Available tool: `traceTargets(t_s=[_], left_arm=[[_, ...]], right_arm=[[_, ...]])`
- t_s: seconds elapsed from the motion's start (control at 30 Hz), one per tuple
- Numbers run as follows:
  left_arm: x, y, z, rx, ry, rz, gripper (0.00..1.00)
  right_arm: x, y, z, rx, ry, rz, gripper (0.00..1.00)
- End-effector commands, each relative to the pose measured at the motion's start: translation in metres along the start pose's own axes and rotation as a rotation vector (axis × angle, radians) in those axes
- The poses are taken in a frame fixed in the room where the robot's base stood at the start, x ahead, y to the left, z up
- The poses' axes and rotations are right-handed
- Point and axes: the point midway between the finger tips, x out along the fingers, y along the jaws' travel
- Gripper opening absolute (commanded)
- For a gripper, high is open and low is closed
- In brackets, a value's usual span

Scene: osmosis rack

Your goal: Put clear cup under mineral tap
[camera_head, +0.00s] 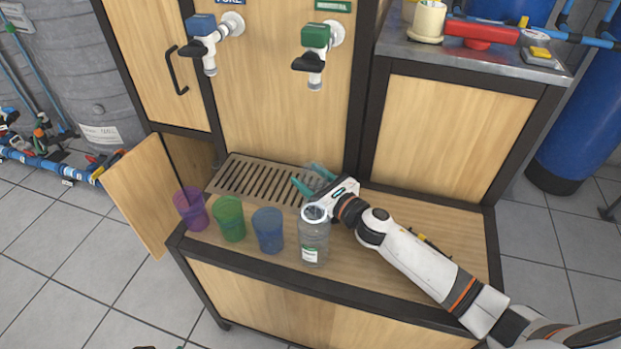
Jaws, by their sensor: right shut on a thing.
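The clear cup (316,170) is a see-through, faintly bluish cup at the right end of the slotted drip grate. My right gripper (311,181) is shut on it, with its teal fingers around it. The gripper partly hides the cup, and I cannot tell if its base touches the grate. The mineral tap (315,45) has a green body and a black lever, and its spout is above the cup in the picture. Of my left gripper, at most a small sliver shows at the bottom edge.
A purple cup (191,209), a green cup (230,218), a blue cup (267,230) and a clear labelled bottle (314,243) stand in front of the drip grate (255,180). The blue pure tap (205,38) is at left. A cabinet door (140,190) hangs open.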

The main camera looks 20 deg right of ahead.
Motion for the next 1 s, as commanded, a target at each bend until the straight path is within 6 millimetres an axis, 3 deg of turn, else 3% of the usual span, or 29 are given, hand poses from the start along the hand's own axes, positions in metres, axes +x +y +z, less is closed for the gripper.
traceTargets(t_s=[0.3, 0.33, 0.47, 0.87, 1.0], left_arm=[[0.002, -0.001, 0.008, 0.001, -0.048, -0.003, 0.36], [0.002, -0.001, 0.009, 0.001, -0.052, -0.003, 0.36], [0.002, -0.002, 0.010, 0.001, -0.055, -0.003, 0.36], [0.000, 0.000, 0.004, 0.000, -0.015, -0.001, 0.36], [-0.002, 0.001, -0.006, -0.002, 0.035, 0.003, 0.36]], right_arm=[[0.000, 0.000, 0.003, 0.000, 0.000, 0.000, 0.27], [0.000, 0.000, 0.003, 0.000, 0.000, 0.000, 0.53], [0.000, 0.000, 0.003, 0.000, -0.001, 0.000, 0.73], [0.000, 0.000, -0.001, -0.001, 0.000, 0.000, 0.73], [-0.023, 0.000, 0.002, 0.000, -0.005, 0.001, 0.73]])
